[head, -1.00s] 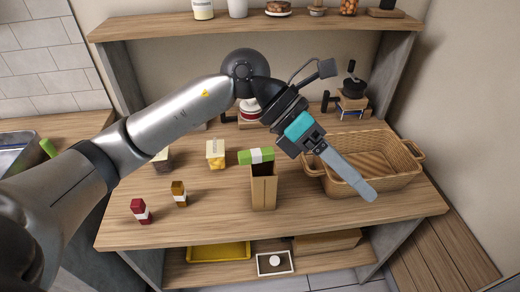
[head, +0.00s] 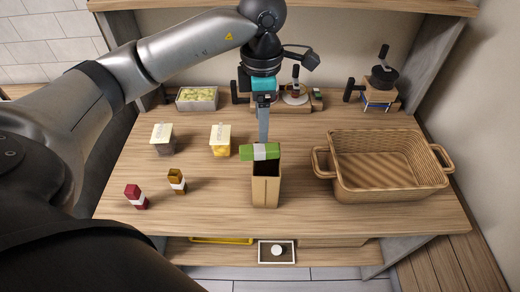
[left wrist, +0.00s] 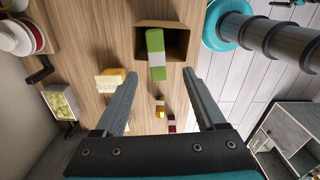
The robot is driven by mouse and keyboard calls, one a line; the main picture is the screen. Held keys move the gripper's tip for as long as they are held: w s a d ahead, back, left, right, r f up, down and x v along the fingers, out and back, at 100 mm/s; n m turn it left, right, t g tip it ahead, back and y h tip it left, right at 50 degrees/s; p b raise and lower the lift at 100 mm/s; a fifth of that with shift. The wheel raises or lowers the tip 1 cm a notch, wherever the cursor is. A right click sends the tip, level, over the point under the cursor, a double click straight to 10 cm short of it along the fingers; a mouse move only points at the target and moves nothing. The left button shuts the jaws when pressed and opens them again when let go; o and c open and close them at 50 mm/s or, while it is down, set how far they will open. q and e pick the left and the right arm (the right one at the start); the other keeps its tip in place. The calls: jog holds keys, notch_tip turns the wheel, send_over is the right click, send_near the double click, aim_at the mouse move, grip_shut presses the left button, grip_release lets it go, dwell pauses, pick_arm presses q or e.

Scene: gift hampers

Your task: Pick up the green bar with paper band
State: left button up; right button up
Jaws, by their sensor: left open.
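The green bar with a white paper band (head: 246,153) lies across the top of an open brown cardboard box (head: 265,192) on the table. In the left wrist view the bar (left wrist: 155,42) rests over the opening of the box (left wrist: 176,44). My left gripper (head: 263,138) is just behind and above the bar, pointing down. In the left wrist view its two fingers (left wrist: 158,90) are spread apart with nothing between them, and the bar is beyond the fingertips. My right gripper is not in view.
A wicker basket (head: 350,185) stands to the right. A red bar (head: 136,197) and a brown bar (head: 177,182) stand at the left front. Two labelled packages (head: 163,148) (head: 220,148) stand behind them. The wooden table (head: 220,220) is clear at its front.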

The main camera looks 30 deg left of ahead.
aim_at(260, 148)
pick_arm(q)
notch_tip(260, 148, down, 3)
jog(key=shift+f, duration=0.1)
jog(key=shift+w+a+f+p, duration=0.1)
jog(key=shift+a+f+p, duration=0.1)
jog(key=shift+f, duration=1.15)
jog(key=shift+w+a+f+p, duration=0.1)
jog(key=shift+a+f+p, duration=0.1)
jog(key=shift+f, duration=1.1)
jog(key=shift+c, duration=0.4)
grip_shut()
